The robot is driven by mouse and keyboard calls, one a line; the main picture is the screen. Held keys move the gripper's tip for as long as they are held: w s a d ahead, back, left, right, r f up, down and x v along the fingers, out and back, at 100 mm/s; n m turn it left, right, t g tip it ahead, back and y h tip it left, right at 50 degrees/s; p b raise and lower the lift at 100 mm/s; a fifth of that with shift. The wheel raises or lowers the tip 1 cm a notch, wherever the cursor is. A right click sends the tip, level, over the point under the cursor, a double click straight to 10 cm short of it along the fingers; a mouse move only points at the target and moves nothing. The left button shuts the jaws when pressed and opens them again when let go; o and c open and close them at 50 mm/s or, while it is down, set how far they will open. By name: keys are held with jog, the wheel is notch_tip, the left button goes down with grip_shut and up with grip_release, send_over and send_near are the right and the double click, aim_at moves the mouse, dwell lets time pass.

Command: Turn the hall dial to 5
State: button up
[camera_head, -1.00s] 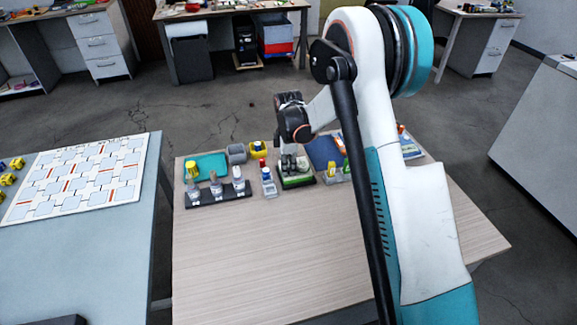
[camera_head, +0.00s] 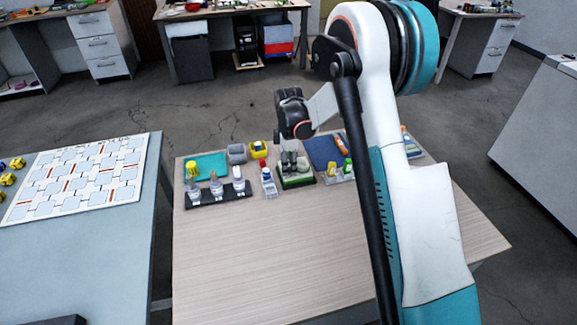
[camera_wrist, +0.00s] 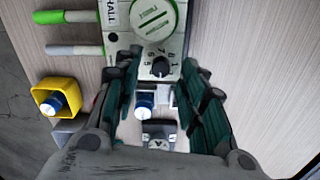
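The hall dial is a small black knob (camera_wrist: 160,67) ringed by printed digits on a pale device (camera_wrist: 176,38). A "HALL" label shows at its left and a large round green-and-white cap (camera_wrist: 152,18) above the knob. I cannot read the knob's setting. In the head view the device (camera_head: 298,182) sits on the wood-topped table below my gripper (camera_head: 289,160). In the wrist view my gripper (camera_wrist: 163,95) is open, with dark green-padded fingers well apart. The knob lies just beyond the fingertips, between their lines, with no visible contact.
Between the fingers show a blue-capped item (camera_wrist: 145,103) and a dark block (camera_wrist: 158,138). A yellow cup (camera_wrist: 42,88) holds another blue-topped item. Green and white pens (camera_wrist: 68,17) lie left. A black rack (camera_head: 218,194) of bottles stands left; the table's front (camera_head: 290,260) is clear.

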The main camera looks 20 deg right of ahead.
notch_tip(320, 180, up, 11)
jog(key=shift+s, duration=0.15)
jog(key=shift+a+f, duration=0.1)
jog(key=shift+a, duration=0.05)
